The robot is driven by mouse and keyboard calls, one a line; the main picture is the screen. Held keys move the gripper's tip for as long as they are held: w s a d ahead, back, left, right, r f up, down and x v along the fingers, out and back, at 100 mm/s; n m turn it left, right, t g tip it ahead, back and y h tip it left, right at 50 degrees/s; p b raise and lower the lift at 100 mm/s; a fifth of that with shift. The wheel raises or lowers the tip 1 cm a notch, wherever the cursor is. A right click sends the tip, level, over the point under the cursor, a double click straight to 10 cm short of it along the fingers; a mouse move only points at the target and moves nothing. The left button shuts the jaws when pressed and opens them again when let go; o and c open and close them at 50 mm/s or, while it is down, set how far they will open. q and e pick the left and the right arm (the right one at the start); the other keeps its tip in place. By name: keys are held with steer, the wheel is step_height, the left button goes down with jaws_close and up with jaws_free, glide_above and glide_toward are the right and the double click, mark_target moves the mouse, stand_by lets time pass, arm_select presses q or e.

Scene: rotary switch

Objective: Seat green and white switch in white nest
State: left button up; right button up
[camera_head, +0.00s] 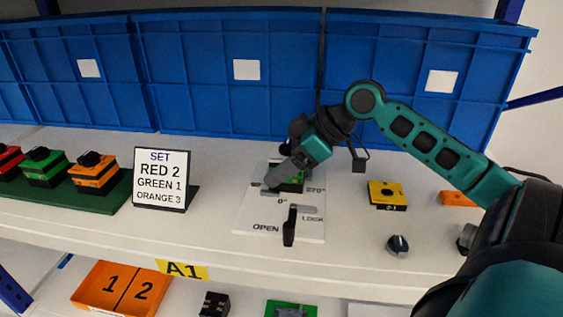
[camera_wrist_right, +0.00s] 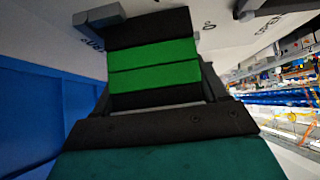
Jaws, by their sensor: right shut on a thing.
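The white nest plate (camera_head: 249,216) lies on the shelf, marked 0°, 270°, OPEN and LOCK. A black lever (camera_head: 289,228) stands at its front, between OPEN and LOCK. My right gripper (camera_head: 282,178) is shut on the green switch (camera_head: 293,186) over the plate's rear part. The gripper hides much of it. In the right wrist view the switch (camera_wrist_right: 155,65) shows green with black bands, close to grey brackets (camera_wrist_right: 100,16) on the plate. No white on the switch shows, and I cannot tell whether it touches the plate's floor. My left gripper is out of view.
A SET sign (camera_head: 161,178) and a green board with red, green and orange switches (camera_head: 95,172) stand left. Blue crates (camera_head: 235,100) line the back. Right of the plate are a yellow switch (camera_head: 387,195) and a loose knob (camera_head: 398,245).

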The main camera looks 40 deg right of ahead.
steer(key=o, duration=1.2)
steer(key=shift+f, duration=0.1)
steer(key=shift+d+r, duration=0.1)
steer(key=shift+r, duration=0.15)
steer(key=p+v, duration=0.1)
steer(key=v, duration=0.2)
steer(key=shift+s+d+r, duration=0.1)
steer(key=shift+r, duration=0.05)
steer(key=v, duration=0.8)
steer(key=shift+s, duration=0.15)
steer(key=shift+d, duration=0.1)
